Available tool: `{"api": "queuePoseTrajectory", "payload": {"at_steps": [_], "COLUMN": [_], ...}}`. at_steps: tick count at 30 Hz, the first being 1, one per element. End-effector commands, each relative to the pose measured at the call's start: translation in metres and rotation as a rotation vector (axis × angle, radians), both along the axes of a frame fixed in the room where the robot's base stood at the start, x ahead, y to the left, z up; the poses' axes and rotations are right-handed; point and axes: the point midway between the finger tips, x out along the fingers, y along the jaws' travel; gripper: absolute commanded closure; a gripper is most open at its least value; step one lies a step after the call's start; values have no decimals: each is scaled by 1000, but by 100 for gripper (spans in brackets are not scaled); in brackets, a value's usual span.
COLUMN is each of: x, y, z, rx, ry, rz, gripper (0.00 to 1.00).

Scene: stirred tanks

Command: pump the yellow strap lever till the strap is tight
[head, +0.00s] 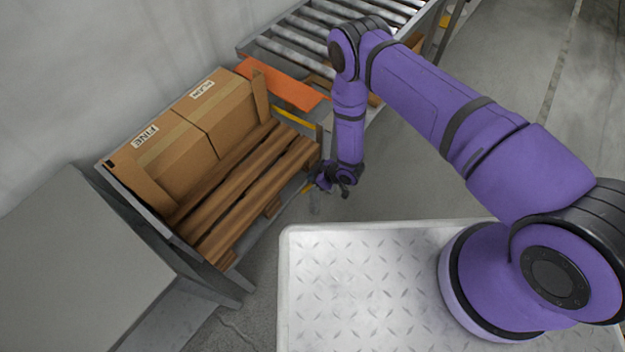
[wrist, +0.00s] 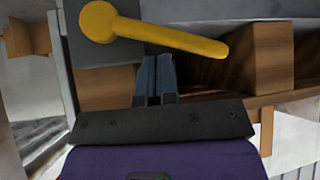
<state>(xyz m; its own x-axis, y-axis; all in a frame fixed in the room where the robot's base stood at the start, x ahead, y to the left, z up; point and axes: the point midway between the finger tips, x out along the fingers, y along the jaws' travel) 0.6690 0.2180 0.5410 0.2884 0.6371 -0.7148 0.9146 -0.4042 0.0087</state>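The yellow lever (wrist: 170,36) shows at the top of the wrist view. Its round end (wrist: 98,21) is at the left, over a grey plate, and its bar runs right and slightly down. My gripper (wrist: 155,60) has its two blue-grey fingers close together, with nothing visible between them. The fingertips are just below the middle of the bar in the picture; I cannot tell whether they touch it. In the head view my gripper (head: 325,182) is beside the pallet's right end, and the lever cannot be made out there. I cannot clearly identify a strap.
Brown cartons (head: 205,125) stand on a wooden pallet (head: 240,190) by the wall. A roller conveyor (head: 300,45), an orange plate (head: 280,85) and a yellow bar (head: 295,122) are behind. A grey cabinet (head: 75,270) is at left. Open floor (head: 500,60) is at upper right.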

Motion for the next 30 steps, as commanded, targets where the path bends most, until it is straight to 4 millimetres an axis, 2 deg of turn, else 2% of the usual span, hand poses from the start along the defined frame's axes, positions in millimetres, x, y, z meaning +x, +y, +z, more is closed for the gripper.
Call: {"api": "queuePoseTrajectory", "payload": {"at_steps": [12,30], "x": [9,12], "y": [-7,-9], "z": [19,26], "rx": [0,2], "ry": [-2,-1], "rz": [0,-1], "gripper": [100,100]}}
